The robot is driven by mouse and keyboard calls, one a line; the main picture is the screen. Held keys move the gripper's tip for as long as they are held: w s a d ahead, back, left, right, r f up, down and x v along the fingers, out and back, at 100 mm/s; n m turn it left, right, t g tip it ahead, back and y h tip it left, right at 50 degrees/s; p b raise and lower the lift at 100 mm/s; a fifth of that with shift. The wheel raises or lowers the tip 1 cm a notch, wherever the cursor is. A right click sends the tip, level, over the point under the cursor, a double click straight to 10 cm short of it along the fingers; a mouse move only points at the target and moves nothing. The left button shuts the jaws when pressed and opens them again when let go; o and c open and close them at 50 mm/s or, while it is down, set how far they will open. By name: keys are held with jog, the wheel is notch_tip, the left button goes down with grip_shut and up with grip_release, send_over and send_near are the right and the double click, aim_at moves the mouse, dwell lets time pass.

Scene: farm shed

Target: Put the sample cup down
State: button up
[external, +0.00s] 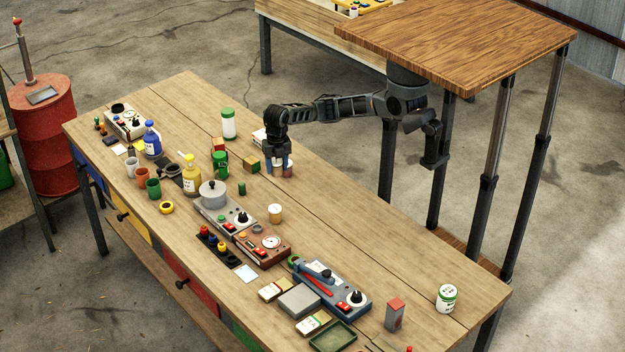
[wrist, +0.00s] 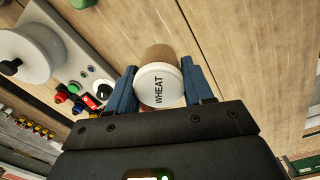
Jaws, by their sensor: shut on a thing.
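The sample cup (wrist: 160,84) has a brown body and a white lid marked "WHEAT". My gripper (wrist: 162,88) is shut on it, with one blue finger on each side. Another small tan cup with a white lid (external: 275,212) stands on the bench in front of my gripper.
A grey device with a pot (external: 213,194) stands to the left front. Wooden blocks (external: 251,166), a green canister (external: 220,162) and a white jar with a green lid (external: 229,125) are left of my gripper. Bare bench (external: 365,235) lies to the right, before a blue-grey device (external: 333,290).

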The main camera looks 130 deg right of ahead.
jog(key=s+d+r+m, duration=0.1)
jog(key=s+d+m, duration=0.15)
jog(key=d, duration=0.65)
notch_tip(320, 180, up, 2)
jog(key=m+p, duration=0.1)
jog(key=m, duration=0.8)
send_over(263, 136)
jog(key=a, duration=0.5)
jog(key=s+d+m, duration=0.4)
jog(key=s+d, duration=0.2)
jog(key=s, duration=0.5)
jog(key=shift+s+d+p, duration=0.2)
jog(key=shift+d+p, duration=0.1)
jog(key=shift+p, duration=0.05)
jog(key=w+f, duration=0.2)
jog(key=w, duration=0.1)
jog(key=w+a+f+p, duration=0.1)
jog(key=w+f, duration=0.1)
jog(key=w, duration=0.2)
jog(key=w+f, duration=0.2)
jog(key=w, duration=0.1)
jog(key=shift+w+a+f+p, duration=0.15)
jog(key=shift+w+f+p, duration=0.05)
jog(key=shift+w+p, duration=0.2)
jog(key=shift+w+f, duration=0.15)
jog(key=shift+f, duration=2.05)
